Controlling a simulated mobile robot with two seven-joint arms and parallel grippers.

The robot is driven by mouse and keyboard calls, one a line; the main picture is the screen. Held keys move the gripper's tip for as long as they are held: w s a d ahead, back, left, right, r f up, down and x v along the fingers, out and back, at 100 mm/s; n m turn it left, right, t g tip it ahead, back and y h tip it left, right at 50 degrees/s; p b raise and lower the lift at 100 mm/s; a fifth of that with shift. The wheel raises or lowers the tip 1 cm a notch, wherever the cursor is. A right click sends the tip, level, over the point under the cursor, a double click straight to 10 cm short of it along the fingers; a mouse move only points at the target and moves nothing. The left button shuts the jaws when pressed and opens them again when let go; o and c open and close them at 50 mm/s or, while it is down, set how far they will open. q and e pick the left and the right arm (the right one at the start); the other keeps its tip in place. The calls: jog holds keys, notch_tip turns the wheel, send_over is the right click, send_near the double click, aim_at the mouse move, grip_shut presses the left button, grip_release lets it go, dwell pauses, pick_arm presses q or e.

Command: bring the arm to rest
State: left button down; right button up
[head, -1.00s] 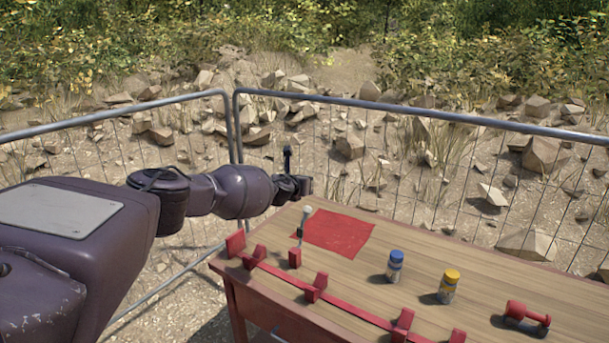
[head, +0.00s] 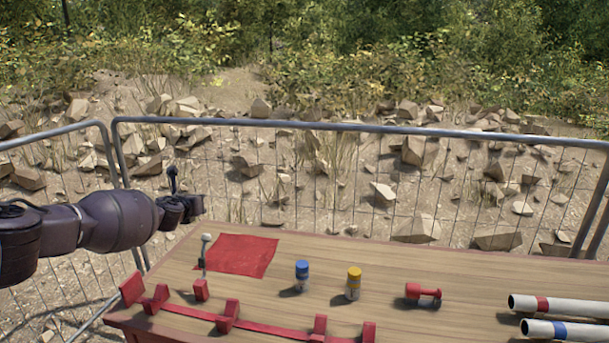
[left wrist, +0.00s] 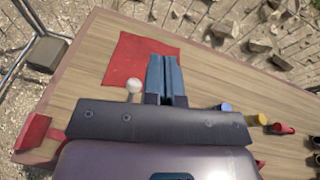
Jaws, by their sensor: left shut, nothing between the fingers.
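My left arm comes in from the left in the head view, and my left gripper (head: 198,204) is above the table's far left corner. In the left wrist view the gripper (left wrist: 167,62) shows with its two fingers together and nothing between them. Below it lies a red mat (head: 238,256) on the wooden table (head: 400,272); the mat (left wrist: 135,60) also shows in the wrist view. A white-topped upright stick (head: 205,250) stands at the mat's left edge, apart from the gripper. My right gripper does not show.
White tubes (head: 575,306) lie at the right. A red rack (head: 180,309) runs along the front. A metal fence (head: 350,128) stands behind the table.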

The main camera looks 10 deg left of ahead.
pick_arm(q)
jog(key=s+d+n+h, duration=0.3)
jog(key=d+n+h, duration=0.3)
jog(key=d, duration=1.3)
jog(key=s+d+f+n+g+h+b, duration=0.1)
jog(key=s+d+f+n, duration=0.35)
jog(key=s+d, duration=0.25)
jog(key=s+d+f+n+h, duration=0.2)
jog(key=s+d+f+n, duration=0.2)
jog(key=s+d+n, duration=0.25)
jog(key=s+a+f+n+y, duration=0.3)
jog(key=s+a+f+n, duration=0.2)
jog(key=s, duration=0.7)
jog(key=s+a+f+n+g+y+b, duration=0.1)
jog(key=s+a+f+n+y, duration=0.1)
jog(key=s+a+f+n, duration=0.4)
jog(key=s+a+f+n+g+y, duration=0.1)
jog(key=s+a+f+n+y, duration=0.2)
jog(key=s+f, duration=0.8)
jog(key=s+a+n, duration=0.2)
jog(key=s+a, duration=0.1)
jog(key=s, duration=0.4)
jog(key=shift+a+f+y+b, duration=0.25)
jog(key=shift+f+y+b, duration=0.05)
jog(key=shift+f+b, duration=0.1)
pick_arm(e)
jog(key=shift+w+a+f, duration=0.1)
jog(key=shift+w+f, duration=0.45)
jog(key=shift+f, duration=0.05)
